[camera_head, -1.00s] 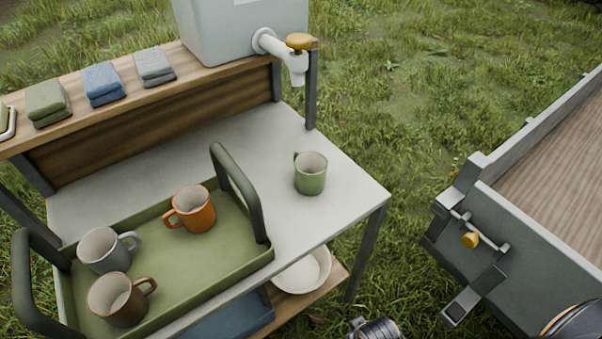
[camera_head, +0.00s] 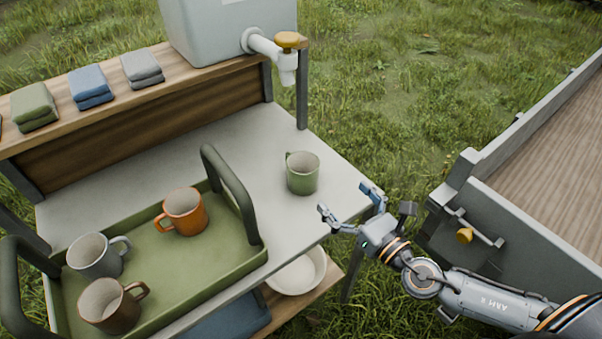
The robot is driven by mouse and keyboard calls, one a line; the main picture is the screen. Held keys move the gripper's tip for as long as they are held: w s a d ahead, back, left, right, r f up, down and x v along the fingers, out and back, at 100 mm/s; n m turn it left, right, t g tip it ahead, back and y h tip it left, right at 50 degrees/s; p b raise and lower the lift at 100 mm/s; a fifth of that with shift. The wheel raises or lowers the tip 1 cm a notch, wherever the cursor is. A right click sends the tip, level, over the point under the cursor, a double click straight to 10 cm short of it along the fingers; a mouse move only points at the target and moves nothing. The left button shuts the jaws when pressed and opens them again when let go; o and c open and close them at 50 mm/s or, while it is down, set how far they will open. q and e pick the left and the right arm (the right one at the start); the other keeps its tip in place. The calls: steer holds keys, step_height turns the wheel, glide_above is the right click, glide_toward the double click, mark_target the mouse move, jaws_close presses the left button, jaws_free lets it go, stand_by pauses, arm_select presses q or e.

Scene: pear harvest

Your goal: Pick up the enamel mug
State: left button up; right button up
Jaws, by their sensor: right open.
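A green enamel mug (camera_head: 303,174) stands upright on the grey tabletop near its right end, under the tap, with its handle toward the back left. Three more mugs stand in the green tray: an orange one (camera_head: 185,212), a grey one (camera_head: 97,256) and a brown one (camera_head: 112,306). My right gripper (camera_head: 346,203) is open and empty at the table's right front edge, to the lower right of the green mug and apart from it. My left gripper is not in view.
The green tray (camera_head: 190,268) with tall dark handles fills the table's left front. A water container (camera_head: 220,30) with a tap (camera_head: 286,60) and folded cloths (camera_head: 90,87) sit on the shelf behind. A white bowl (camera_head: 298,272) is below. A cart (camera_head: 540,225) stands at right.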

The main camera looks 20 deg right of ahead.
steer(key=shift+a+f+n+y, duration=0.15)
steer(key=shift+a+n+y, duration=0.2)
steer(key=shift+n, duration=0.55)
steer(key=shift+w, duration=0.3)
steer(key=p, duration=0.2)
glide_toward(303, 161)
steer(key=r, duration=0.1)
steer(key=a+r, duration=0.2)
steer(key=shift+w+a+r, duration=0.25)
steer(key=shift+w+r, duration=0.05)
steer(key=shift+r, duration=0.05)
steer(key=shift+f+p+x, duration=0.15)
steer(key=shift+p+x, duration=0.2)
steer(key=shift+x, duration=1.15)
steer(key=shift+f+p+x, duration=0.1)
steer(key=shift+p+x, duration=0.25)
steer(key=shift+x, duration=1.15)
steer(key=c, duration=1.2)
steer(key=shift+c, duration=0.8)
steer(key=shift+r, duration=0.15)
